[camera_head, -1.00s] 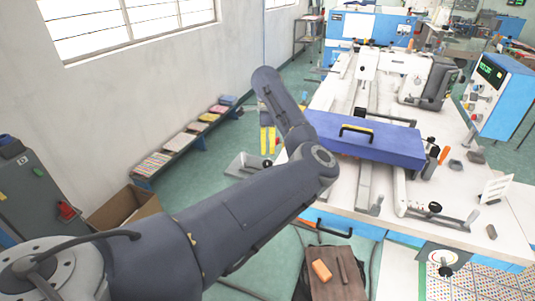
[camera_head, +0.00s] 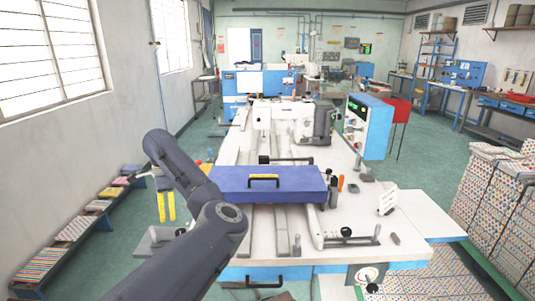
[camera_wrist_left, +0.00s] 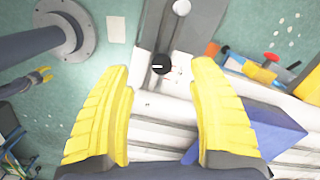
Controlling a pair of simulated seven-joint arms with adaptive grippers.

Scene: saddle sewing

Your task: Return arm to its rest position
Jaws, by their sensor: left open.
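My left gripper (camera_head: 166,212) hangs at the left side of the white machine table in the head view, fingers pointing down. Its two yellow fingers are apart with nothing between them. In the left wrist view the open fingers (camera_wrist_left: 162,78) frame part of the machine, a dark round knob (camera_wrist_left: 161,64) and white rails. My left arm (camera_head: 200,240) rises from the bottom of the head view, bends at the elbow and partly covers the table's left edge. A small dark part with yellow tips (camera_wrist_left: 40,77) at the wrist view's left may be my right gripper.
A blue control box (camera_head: 367,125) stands at the right. A low shelf (camera_head: 75,228) runs along the left wall, with open green floor between.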

